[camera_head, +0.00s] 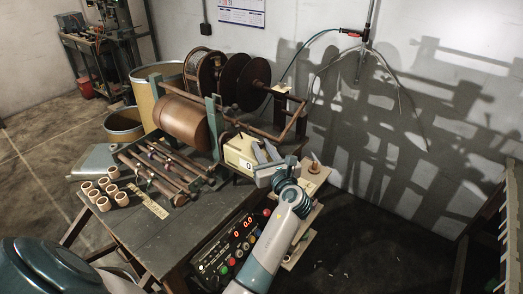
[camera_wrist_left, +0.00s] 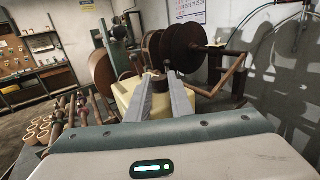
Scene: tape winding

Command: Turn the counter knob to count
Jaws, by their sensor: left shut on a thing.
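The cream counter box (camera_head: 239,152) stands at the right rear of the machine table, with a round dial on its front. My left gripper (camera_head: 263,149) reaches over its right side from the front. In the left wrist view the left gripper's two fingers (camera_wrist_left: 154,82) point ahead over the cream box (camera_wrist_left: 124,98). They are shut on a dark brown knob (camera_wrist_left: 154,84) between their tips, which is partly hidden by the fingers. In the head view the knob is hidden behind the gripper. My right gripper is in neither view.
Several cardboard cores (camera_head: 103,186) sit at the table's left front. A wooden post (camera_head: 314,160) stands to the right.

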